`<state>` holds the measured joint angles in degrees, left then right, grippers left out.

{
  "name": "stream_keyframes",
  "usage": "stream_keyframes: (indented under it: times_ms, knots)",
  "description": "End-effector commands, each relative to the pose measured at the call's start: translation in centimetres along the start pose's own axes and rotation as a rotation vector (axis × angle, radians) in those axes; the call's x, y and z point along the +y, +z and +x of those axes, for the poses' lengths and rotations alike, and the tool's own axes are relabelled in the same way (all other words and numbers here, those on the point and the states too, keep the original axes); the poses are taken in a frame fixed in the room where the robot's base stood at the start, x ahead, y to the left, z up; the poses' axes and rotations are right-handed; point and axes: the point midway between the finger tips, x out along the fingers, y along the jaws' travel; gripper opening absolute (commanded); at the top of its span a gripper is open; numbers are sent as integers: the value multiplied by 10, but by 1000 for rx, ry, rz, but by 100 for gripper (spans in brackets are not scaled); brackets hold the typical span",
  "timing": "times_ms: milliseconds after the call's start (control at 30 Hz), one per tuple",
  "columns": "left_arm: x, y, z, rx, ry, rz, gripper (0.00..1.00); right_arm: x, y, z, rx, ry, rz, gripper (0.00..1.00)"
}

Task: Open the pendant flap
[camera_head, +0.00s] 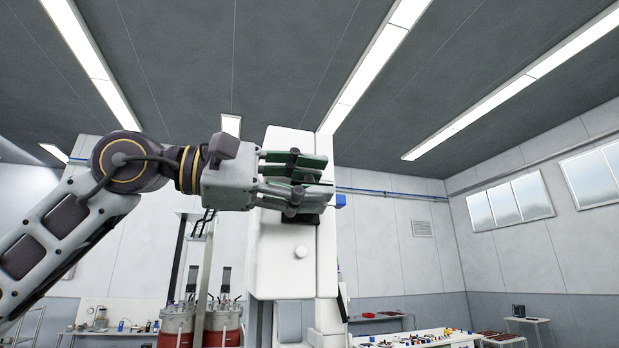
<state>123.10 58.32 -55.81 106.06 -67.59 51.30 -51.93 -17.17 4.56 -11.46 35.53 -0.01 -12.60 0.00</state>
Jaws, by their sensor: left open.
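Which part of the front is the flap, I cannot tell for sure; no open gap shows. My left gripper (322,181) reaches in from the left, pointing right, across the upper front of the housing and above the knob. Its fingers are open, with nothing clearly between them. They hide part of the housing; whether they touch it I cannot tell. My right gripper is out of view.
Red-based vessels (176,325) stand left of the housing. A white table (420,340) with small items is at lower right, and a bench (115,330) with bottles at the far left.

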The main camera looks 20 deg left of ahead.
Motion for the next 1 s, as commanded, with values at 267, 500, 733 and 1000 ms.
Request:
stream_keyframes:
  times_ms: [267, 500, 733, 1000]
  knots:
    - [0, 0, 2, 0, 0, 0, 41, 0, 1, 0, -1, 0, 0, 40]
    - [0, 0, 1, 0, 0, 0, 16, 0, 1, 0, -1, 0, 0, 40]
    - [1, 0, 1, 0, 3, 1, 0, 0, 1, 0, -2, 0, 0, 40]
    - [1, 0, 0, -1, 6, 17, 0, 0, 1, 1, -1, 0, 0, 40]
